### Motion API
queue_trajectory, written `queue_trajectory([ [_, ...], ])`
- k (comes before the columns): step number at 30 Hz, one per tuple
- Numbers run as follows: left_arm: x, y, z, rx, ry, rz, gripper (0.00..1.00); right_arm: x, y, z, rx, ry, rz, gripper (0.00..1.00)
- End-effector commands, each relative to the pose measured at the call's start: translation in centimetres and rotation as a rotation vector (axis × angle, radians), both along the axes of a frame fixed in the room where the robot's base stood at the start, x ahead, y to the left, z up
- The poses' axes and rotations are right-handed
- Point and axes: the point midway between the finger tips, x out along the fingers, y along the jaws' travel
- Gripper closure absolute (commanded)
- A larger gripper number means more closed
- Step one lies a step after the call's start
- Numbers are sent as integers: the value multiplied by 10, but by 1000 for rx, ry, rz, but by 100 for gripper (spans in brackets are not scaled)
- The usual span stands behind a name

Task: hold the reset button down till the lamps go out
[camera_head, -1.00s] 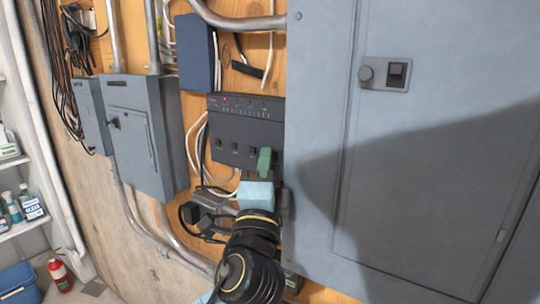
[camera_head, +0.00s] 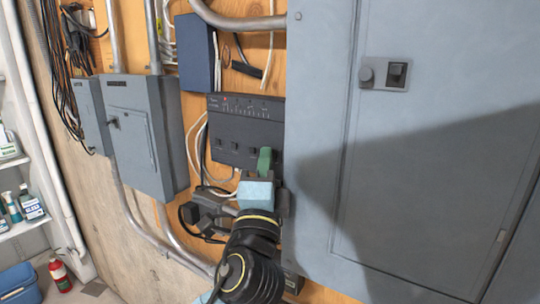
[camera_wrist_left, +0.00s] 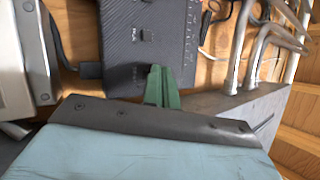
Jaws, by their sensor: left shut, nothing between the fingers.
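A dark grey control box (camera_head: 232,122) is mounted on the wooden board. It has a row of small lamps along its top, with one reddish lamp (camera_head: 225,99) at the left, and several small dark buttons lower down. My left gripper (camera_head: 265,158) has a light blue body and green fingers, which are shut and empty at the box's lower right. In the left wrist view the green fingers (camera_wrist_left: 157,84) reach the edge of the box (camera_wrist_left: 150,40). I cannot tell whether they touch it. The reset button cannot be picked out; the fingers may hide it. My right gripper is out of view.
A large grey cabinet (camera_head: 420,200) stands close on the right of the box. A smaller grey box (camera_head: 143,130) and a blue box (camera_head: 196,52) are on the left and above. Cables and plugs (camera_head: 205,210) hang below. A red extinguisher (camera_head: 60,275) stands on the floor.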

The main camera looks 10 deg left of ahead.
Motion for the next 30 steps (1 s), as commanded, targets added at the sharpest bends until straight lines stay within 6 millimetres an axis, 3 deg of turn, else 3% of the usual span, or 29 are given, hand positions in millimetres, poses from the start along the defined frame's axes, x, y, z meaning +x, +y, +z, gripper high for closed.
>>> queue_trajectory([
  [19, -11, 4, -5, 1, 4, 1, 100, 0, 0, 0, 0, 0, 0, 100],
  [30, -45, 16, -5, 1, 3, 0, 100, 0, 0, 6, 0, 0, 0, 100],
])
